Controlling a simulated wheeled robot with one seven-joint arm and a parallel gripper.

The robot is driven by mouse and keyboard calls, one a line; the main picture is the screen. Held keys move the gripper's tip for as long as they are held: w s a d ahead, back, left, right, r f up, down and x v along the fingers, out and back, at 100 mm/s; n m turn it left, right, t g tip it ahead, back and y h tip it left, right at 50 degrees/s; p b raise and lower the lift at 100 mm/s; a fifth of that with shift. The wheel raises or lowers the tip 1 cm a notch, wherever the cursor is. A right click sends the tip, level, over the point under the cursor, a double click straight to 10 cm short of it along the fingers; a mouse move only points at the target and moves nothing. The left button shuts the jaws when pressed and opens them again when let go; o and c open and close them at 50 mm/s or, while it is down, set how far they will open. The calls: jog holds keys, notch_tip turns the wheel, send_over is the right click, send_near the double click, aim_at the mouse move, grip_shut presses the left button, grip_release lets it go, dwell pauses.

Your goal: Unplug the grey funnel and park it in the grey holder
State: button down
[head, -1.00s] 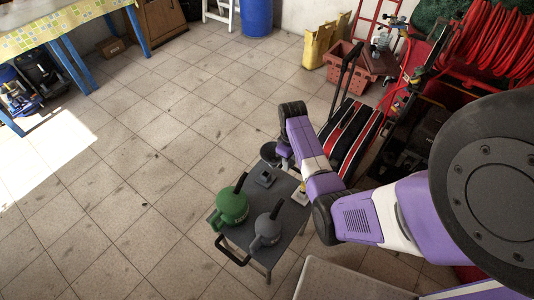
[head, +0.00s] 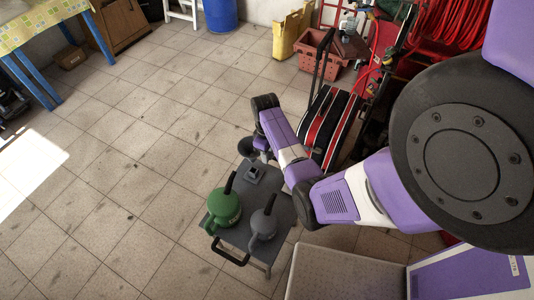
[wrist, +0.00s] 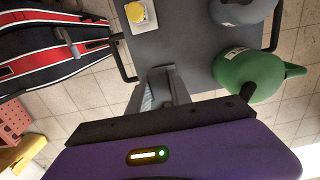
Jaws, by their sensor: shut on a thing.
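I cannot make out the funnel in the wrist view.
A green jug (head: 223,207) and a grey jug (head: 263,224) stand on the cart, whose handle (head: 230,252) sticks out at the front. A yellow button on a white plate (wrist: 141,14) sits on the cart. A red-and-black bag (head: 330,125) stands behind. Floor at left is clear.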

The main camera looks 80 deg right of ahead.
jog(key=shift+f+b, duration=1.55)
jog(key=shift+f, duration=0.85)
jog(key=shift+f+b, duration=1.15)
jog(key=shift+f, duration=1.1)
dwell(0.5)
jog(key=c, duration=1.1)
grip_release()
jog(key=shift+w+r, duration=0.1)
jog(key=shift+r, duration=3.85)
